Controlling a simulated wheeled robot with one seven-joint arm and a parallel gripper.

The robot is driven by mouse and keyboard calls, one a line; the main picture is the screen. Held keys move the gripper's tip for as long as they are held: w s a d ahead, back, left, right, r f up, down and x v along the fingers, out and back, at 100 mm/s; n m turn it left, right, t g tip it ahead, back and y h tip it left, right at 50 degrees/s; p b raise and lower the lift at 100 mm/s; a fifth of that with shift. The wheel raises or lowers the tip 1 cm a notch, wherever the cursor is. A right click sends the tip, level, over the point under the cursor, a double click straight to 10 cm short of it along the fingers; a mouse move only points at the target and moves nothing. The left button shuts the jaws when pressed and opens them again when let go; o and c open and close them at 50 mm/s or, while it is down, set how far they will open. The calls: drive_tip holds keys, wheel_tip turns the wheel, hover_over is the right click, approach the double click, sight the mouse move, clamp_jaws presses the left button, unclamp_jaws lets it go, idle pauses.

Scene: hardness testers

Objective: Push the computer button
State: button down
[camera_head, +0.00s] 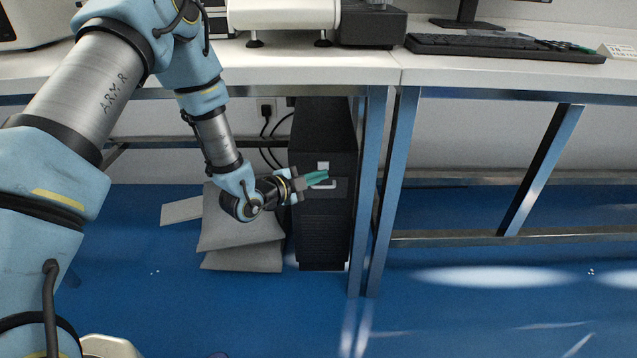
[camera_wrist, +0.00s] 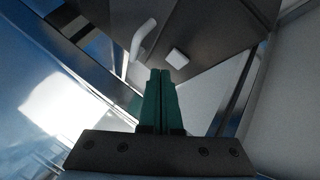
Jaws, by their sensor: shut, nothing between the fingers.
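The computer (camera_head: 320,228) is a black tower standing under the white table, beside the blue-grey table legs. Its front has a small light square button (camera_head: 323,165) and a pale handle-like bar (camera_head: 324,184) just below it. In the wrist view the square button (camera_wrist: 177,58) is just ahead of the fingertips and a little right, and the bar (camera_wrist: 142,40) is up and left of it. My gripper (camera_head: 326,176) has green fingers, shut and empty, in front of the tower's upper front near the button. It also shows in the wrist view (camera_wrist: 160,73). Whether the fingertips touch the front cannot be told.
Table legs (camera_head: 368,200) stand close to the right of the tower. Grey flat boxes or boards (camera_head: 240,235) lie on the blue floor to its left. Black cables (camera_head: 270,140) hang behind. A keyboard (camera_head: 500,47) lies on the tabletop. The floor in front is clear.

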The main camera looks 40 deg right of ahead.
drive_tip(key=shift+w, duration=0.1)
idle(0.4)
drive_tip(key=shift+w+d, duration=0.25)
drive_tip(key=shift+d, duration=0.05)
drive_tip(key=shift+w+d+b, duration=0.25)
drive_tip(key=shift+w+b, duration=0.05)
drive_tip(key=shift+b, duration=0.05)
idle(0.7)
drive_tip(key=shift+s+a, duration=0.6)
drive_tip(key=shift+s, duration=0.05)
drive_tip(key=s+a, duration=0.3)
drive_tip(key=s, duration=0.1)
drive_tip(key=shift+s+a+b, duration=0.3)
drive_tip(key=shift+s+a, duration=0.05)
drive_tip(key=shift+a, duration=0.05)
drive_tip(key=shift+w, duration=0.1)
idle(0.5)
